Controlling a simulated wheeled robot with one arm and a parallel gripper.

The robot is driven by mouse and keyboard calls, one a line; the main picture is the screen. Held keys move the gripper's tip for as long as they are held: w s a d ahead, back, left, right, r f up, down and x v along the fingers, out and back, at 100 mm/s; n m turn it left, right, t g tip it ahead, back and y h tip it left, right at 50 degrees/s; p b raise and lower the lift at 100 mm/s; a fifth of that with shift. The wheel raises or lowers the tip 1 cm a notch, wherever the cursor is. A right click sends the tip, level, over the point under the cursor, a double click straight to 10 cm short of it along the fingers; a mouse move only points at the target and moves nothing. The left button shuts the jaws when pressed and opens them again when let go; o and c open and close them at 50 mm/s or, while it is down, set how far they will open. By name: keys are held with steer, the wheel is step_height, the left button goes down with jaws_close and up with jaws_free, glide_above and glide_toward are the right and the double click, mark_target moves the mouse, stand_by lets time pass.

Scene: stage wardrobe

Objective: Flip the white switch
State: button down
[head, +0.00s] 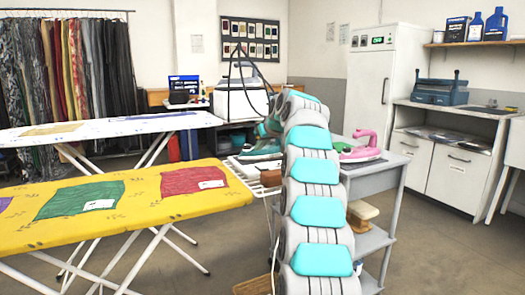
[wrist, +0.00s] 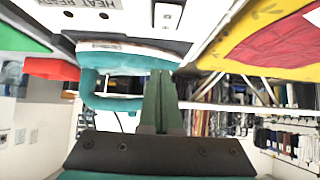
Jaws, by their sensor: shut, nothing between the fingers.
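In the wrist view my gripper (wrist: 160,75) is shut, with its dark green fingers pressed together and nothing between them. Just beyond the fingertips is a teal iron (wrist: 130,52) with a pale soleplate. Beyond it is a white panel (wrist: 120,18) with dark lettering, upside down in this view. A small white rectangular piece (wrist: 167,15) on that panel looks like the white switch; its position cannot be told. The fingertips appear apart from it. In the head view the teal iron (head: 262,148) is left of my arm, and my arm hides the gripper and switch.
A yellow ironing board (head: 130,210) with cloth patches is on the left, and it also shows in the wrist view (wrist: 235,45). A grey trolley (head: 385,190) with a pink iron (head: 362,148) stands right of my arm. Floor is clear at the right front.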

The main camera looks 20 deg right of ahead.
steer(key=w+r+v, duration=0.1)
steer(key=v, duration=0.8)
steer(key=shift+r, duration=0.55)
steer(key=shift+s+a, duration=0.1)
steer(key=s+a+f+g+y, duration=0.1)
steer(key=s+a+f+g, duration=0.2)
steer(key=s+a+f, duration=0.6)
steer(key=s+a+f+g+y, duration=0.1)
steer(key=s+a+f+g, duration=0.35)
steer(key=s+a, duration=0.75)
steer(key=s+f+g, duration=0.1)
steer(key=s+f, duration=0.5)
steer(key=s, duration=0.5)
steer(key=s+a+f+g+h, duration=0.1)
steer(key=s+f, duration=0.6)
steer(key=s, duration=0.5)
steer(key=s+a+f+g+h, duration=0.1)
steer(key=s+f+g, duration=0.1)
steer(key=s+f, duration=0.4)
steer(key=s, duration=0.5)
steer(key=shift+s+f, duration=0.25)
steer(key=shift+f, duration=0.15)
